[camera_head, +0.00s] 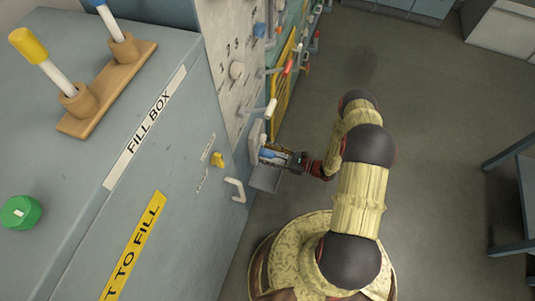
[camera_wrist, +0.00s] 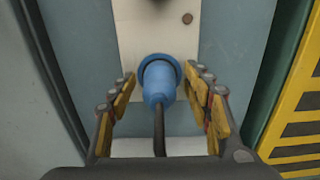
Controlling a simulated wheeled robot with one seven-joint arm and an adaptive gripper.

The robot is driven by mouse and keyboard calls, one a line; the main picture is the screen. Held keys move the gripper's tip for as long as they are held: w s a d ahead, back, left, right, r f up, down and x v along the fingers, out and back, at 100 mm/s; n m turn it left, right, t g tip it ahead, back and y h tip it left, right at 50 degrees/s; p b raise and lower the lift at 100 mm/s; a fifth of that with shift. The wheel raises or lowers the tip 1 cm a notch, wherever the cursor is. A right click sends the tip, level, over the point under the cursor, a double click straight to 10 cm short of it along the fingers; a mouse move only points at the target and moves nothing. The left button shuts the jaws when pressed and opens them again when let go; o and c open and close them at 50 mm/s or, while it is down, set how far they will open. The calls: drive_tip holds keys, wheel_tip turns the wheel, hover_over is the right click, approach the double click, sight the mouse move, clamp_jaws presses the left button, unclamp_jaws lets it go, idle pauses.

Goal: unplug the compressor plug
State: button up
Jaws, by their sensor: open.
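The compressor plug is a blue round plug (camera_wrist: 159,84) with a dark cable hanging from it. In the wrist view it sits against a pale plate (camera_wrist: 140,40) on the grey-blue panel. My gripper (camera_wrist: 160,112) is open, with one yellow-padded finger on each side of the plug. A gap shows between the plug and each finger. In the head view my gripper (camera_head: 275,157) is at the panel's face, and a bit of blue plug (camera_head: 267,154) shows between the fingers. The socket behind the plug is hidden.
A grey shelf (camera_head: 265,178) juts out below my gripper. The fill box (camera_head: 150,190) stands at left with a handle (camera_head: 235,190) and a yellow knob (camera_head: 217,159). Levers, one white-tipped (camera_head: 271,108), stick out above. The floor at right is open up to a table (camera_head: 515,200).

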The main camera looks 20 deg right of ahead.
clamp_jaws()
idle(0.8)
drive_tip(key=shift+d, duration=0.15)
drive_tip(key=shift+v, duration=2.9)
